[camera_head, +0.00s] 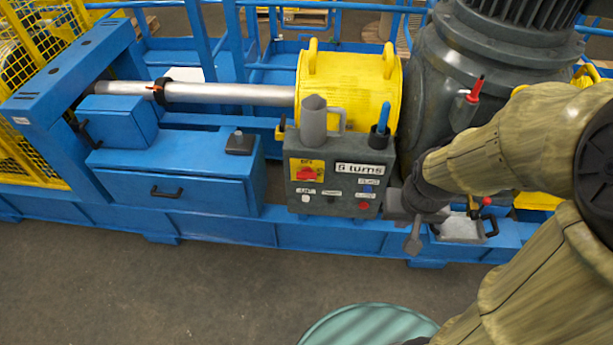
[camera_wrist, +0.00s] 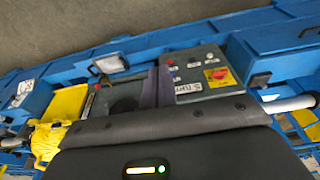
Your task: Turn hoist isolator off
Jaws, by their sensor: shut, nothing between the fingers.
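The isolator, a red rotary knob on a yellow plate (camera_head: 307,172), is on the left of the grey control box's front face. It also shows in the wrist view (camera_wrist: 220,76). I cannot make out its pointer position. My gripper (camera_head: 413,242) is shut and empty, just right of the control box (camera_head: 333,196) and pointing down in front of the blue frame. It is apart from the knob, which is to its left and higher. In the wrist view my gripper's fingers (camera_wrist: 150,88) lie beside the box's "5 turns" end.
A grey jug (camera_head: 314,122) and a blue-handled tool in a dark cup (camera_head: 380,135) stand on the box. A red button (camera_head: 364,206) is low on its face. A small tray (camera_head: 462,229) is right of my gripper. The floor in front (camera_head: 190,285) is mostly clear; a teal drum (camera_head: 368,325) stands there.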

